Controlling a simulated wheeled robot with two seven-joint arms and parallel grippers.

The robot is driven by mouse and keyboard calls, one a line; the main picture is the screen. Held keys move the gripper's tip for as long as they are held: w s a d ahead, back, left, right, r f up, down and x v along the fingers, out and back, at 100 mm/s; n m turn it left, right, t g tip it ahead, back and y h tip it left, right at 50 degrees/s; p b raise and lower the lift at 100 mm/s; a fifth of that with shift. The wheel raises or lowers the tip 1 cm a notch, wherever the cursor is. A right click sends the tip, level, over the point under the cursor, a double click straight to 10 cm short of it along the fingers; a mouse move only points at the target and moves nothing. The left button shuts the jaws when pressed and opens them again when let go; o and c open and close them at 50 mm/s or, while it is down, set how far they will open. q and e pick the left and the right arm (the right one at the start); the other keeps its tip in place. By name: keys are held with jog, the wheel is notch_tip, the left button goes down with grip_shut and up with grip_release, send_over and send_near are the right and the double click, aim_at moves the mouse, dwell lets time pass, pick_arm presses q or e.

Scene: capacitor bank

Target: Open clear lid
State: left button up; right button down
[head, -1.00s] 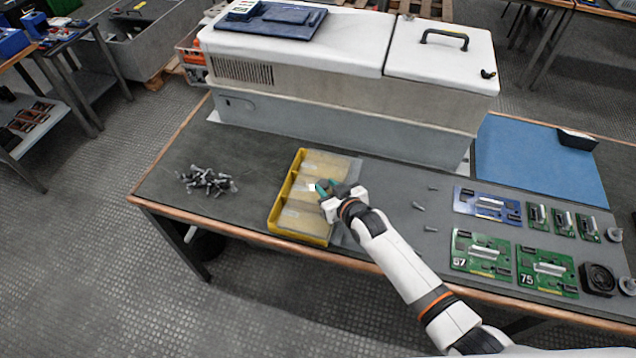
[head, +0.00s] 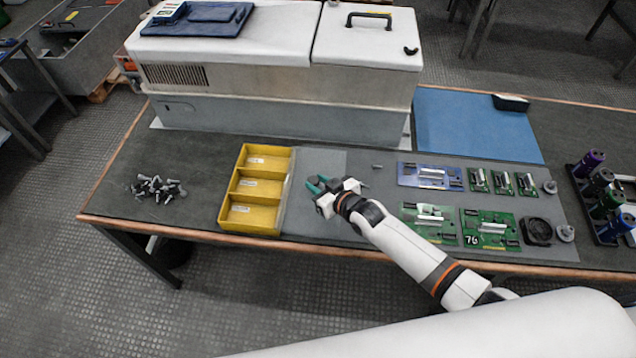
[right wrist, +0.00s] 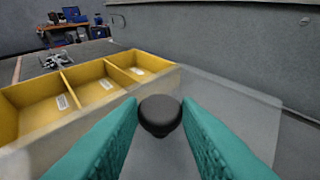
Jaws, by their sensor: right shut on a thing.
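The yellow tray (head: 248,222) stands on the bench with its three compartments uncovered. A label shows in each; the tray is at left in the right wrist view (right wrist: 68,78). The clear lid (head: 322,162) reaches out on the tray's right side, and it also shows as a see-through sheet in the right wrist view (right wrist: 235,100). My right gripper (head: 317,187) is just right of the tray, its teal fingers shut on a round black knob (right wrist: 160,114) at the lid. Whether the lid rests on the mat is unclear. My left gripper is out of view.
A pile of metal screws (head: 158,188) lies left of the tray. Circuit boards (head: 430,175) lie to the right, with a blue mat (head: 470,122) behind them. A large grey-white machine (head: 280,105) stands along the back. The bench's front edge is near the tray.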

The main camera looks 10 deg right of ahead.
jog(key=c, duration=1.1)
grip_release()
jog(key=v, duration=1.2)
jog(key=shift+a, duration=0.1)
